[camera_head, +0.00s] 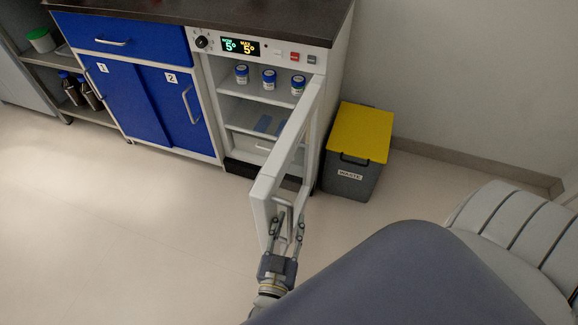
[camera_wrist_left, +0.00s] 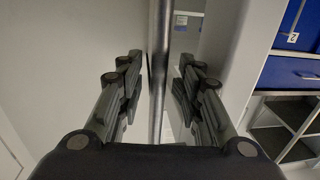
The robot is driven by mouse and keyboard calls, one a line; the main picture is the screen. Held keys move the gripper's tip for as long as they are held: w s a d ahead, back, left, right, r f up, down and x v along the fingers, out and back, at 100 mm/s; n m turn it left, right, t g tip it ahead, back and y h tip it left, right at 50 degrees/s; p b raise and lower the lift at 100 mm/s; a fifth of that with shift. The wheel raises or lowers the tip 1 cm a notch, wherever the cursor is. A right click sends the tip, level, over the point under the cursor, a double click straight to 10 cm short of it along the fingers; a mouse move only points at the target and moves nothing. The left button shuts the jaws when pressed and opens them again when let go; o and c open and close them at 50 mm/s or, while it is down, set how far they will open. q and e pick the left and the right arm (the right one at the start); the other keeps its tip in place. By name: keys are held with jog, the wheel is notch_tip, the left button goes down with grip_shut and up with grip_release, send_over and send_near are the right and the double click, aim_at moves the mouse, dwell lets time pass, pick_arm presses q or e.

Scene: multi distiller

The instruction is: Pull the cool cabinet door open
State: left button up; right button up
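The cool cabinet (camera_head: 262,120) is white, under the dark worktop, with a lit display reading 5° twice. Its door (camera_head: 290,155) is swung wide open toward me, so the shelves inside show. A vertical metal handle (camera_head: 283,212) is on the door near its free edge; it also shows in the left wrist view (camera_wrist_left: 158,70). My left gripper (camera_head: 286,226) is at this handle. In the left wrist view its fingers (camera_wrist_left: 160,85) stand on either side of the bar, with a gap showing on both sides. My right gripper is not in view.
Several blue-capped jars (camera_head: 269,79) stand on the cabinet's upper shelf. A grey waste bin with a yellow lid (camera_head: 352,132) stands right of the cabinet. Blue sliding doors (camera_head: 140,105) are to the left. The floor (camera_head: 130,220) in front is clear.

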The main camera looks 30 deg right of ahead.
pick_arm(q)
jog(key=shift+w+d, duration=0.1)
jog(key=v, duration=1.2)
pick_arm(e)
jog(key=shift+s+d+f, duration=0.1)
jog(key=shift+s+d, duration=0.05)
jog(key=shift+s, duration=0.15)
pick_arm(q)
jog(key=shift+r, duration=0.1)
